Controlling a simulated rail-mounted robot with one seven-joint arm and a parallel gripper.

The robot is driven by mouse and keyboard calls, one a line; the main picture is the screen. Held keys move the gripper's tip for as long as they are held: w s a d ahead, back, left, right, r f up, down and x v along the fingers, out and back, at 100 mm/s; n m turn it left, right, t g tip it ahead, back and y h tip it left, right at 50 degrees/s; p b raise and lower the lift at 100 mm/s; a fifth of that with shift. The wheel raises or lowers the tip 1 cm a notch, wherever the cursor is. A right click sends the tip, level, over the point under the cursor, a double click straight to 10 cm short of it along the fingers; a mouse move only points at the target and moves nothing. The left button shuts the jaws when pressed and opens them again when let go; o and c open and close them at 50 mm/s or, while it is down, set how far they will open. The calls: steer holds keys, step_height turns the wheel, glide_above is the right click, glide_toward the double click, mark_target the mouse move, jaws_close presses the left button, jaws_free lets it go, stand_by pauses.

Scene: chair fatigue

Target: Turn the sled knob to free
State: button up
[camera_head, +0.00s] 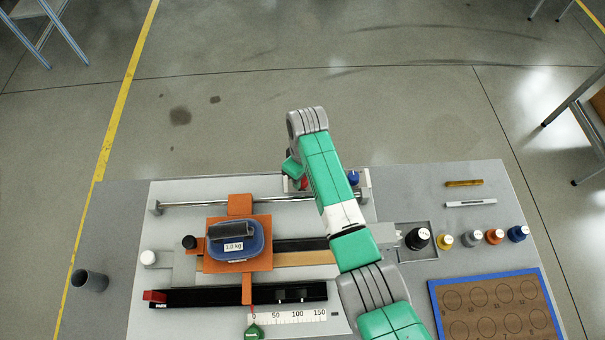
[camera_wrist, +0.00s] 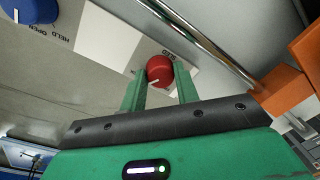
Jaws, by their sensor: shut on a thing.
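A red knob (camera_wrist: 160,71) with a white pointer line sits on a pale panel in the wrist view. My gripper (camera_wrist: 160,84) has its two green fingers on either side of this knob and is shut on it. In the head view the red knob (camera_head: 303,183) is partly hidden by my arm at the back of the board. The orange sled (camera_head: 262,224) carries a blue tub with a grey block, labelled 1.0 kg.
A blue knob (camera_wrist: 38,10) marked HELD and OPEN is on the same panel. A metal rail (camera_head: 190,204) runs along the board's back. A blue-edged tray (camera_head: 433,300) and several capped weights stand right. A grey cup (camera_head: 90,281) stands left.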

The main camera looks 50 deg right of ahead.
steer(key=n, duration=0.4)
steer(key=shift+w+n, duration=0.1)
steer(key=shift+n, duration=0.2)
steer(key=n+p, duration=0.1)
steer(key=n, duration=0.2)
steer(key=shift+n+g, duration=0.3)
steer(key=n, duration=0.3)
steer(key=shift+r+n, duration=0.1)
steer(key=shift+n, duration=0.2)
steer(key=shift+a+n+h+p, duration=0.1)
steer(key=shift+n+h+p, duration=0.25)
steer(key=shift+n, duration=1.45)
steer(key=o, duration=1)
steer(key=shift+c, duration=0.2)
steer(key=r, duration=0.7)
steer(key=shift+w+r, duration=0.3)
steer(key=shift+r, duration=0.05)
